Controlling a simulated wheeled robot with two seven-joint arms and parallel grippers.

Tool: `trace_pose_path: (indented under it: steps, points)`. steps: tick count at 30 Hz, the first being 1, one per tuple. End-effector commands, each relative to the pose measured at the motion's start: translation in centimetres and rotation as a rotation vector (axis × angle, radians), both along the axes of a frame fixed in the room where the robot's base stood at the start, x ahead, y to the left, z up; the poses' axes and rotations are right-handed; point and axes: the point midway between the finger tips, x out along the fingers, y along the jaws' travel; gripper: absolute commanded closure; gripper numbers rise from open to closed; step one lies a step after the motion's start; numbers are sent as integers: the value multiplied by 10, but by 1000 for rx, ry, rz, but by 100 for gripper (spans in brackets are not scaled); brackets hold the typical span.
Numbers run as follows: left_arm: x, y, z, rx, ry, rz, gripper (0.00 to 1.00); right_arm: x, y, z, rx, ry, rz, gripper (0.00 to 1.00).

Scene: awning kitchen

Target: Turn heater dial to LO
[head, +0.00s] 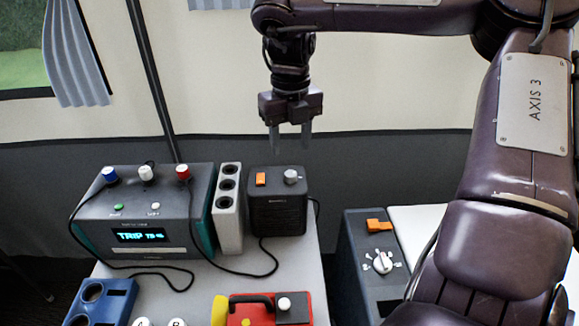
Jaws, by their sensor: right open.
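A small black box (278,214) with a ribbed front, which looks like the heater, stands on the light table. On its top are an orange switch (261,179) and a round grey dial (291,176). The dial's markings are too small to read. My right gripper (290,140) points down above and behind this box in the picture, open and empty, apart from the dial. My left gripper is not in view.
A grey unit (362,250) at right also has an orange switch and a white dial (382,262). A white socket block (228,208) stands left of the black box, beside a teal-sided device (145,212) with cables. A red case (270,308) lies in front.

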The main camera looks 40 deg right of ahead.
Motion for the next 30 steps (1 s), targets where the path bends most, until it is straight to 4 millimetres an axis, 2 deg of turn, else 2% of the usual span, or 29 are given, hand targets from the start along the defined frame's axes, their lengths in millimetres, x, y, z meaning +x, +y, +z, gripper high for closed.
trace_pose_path:
  steps: [12, 17, 25, 30]
  points:
    - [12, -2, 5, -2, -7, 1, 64, 0, 0, -61, 2, 2, -1, 52]
    - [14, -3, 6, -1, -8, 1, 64, 0, 0, -72, 1, -1, -1, 52]
    - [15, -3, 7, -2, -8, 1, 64, 0, 0, -73, 0, -2, -2, 52]
    - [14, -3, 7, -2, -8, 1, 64, 0, 0, -73, 0, -2, -2, 74]
